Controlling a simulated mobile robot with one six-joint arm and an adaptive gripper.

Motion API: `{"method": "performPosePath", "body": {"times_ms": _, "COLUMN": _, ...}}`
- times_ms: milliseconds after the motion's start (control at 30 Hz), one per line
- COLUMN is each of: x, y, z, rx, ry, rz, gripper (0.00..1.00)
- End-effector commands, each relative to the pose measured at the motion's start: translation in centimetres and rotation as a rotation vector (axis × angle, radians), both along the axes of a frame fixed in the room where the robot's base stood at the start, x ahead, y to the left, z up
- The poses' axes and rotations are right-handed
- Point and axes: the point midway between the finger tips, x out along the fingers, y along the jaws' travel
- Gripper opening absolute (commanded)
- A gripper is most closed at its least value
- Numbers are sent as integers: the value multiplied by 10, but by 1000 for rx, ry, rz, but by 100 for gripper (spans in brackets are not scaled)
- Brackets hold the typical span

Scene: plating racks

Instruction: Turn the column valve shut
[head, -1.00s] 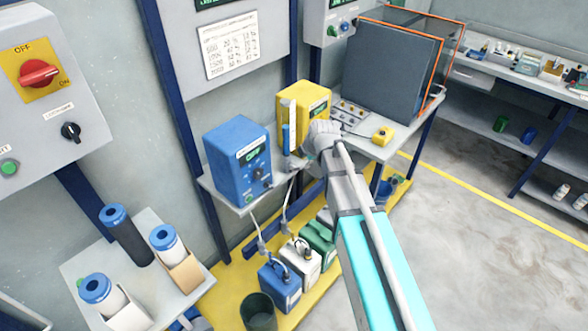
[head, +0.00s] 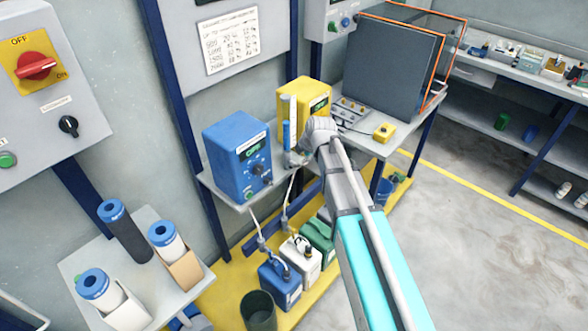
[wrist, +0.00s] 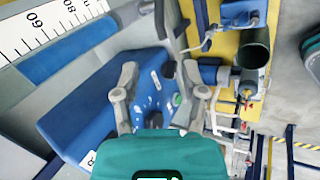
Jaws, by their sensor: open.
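The measuring column (head: 286,133), a clear upright tube with blue liquid and a white scale, stands between the blue pump box and the yellow box in the head view. In the wrist view its scale (wrist: 40,35) and blue tube (wrist: 65,55) cross the upper left. A grey fitting (wrist: 165,22) shows beside the tube's end; I cannot tell whether it is the valve, and no handle is clear. My gripper (wrist: 160,92) is open and empty, its fingers spread in front of the blue pump box (wrist: 95,105).
The blue pump box (head: 237,155) and yellow box (head: 303,105) stand close around my gripper on the grey shelf (head: 222,192). Hoses run down to canisters (head: 280,284) below. A dark bin (head: 258,312) stands on the yellow floor platform. Open floor (head: 480,240) lies right.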

Motion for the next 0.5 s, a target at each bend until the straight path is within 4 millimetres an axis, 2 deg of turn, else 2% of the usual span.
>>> {"method": "performPosePath", "body": {"times_ms": 33, "x": 3, "y": 1, "z": -7, "rx": 0, "ry": 0, "rz": 0, "gripper": 55}}
{"method": "performPosePath", "body": {"times_ms": 500, "x": 19, "y": 12, "z": -43, "rx": 0, "ry": 0, "rz": -1, "gripper": 55}}
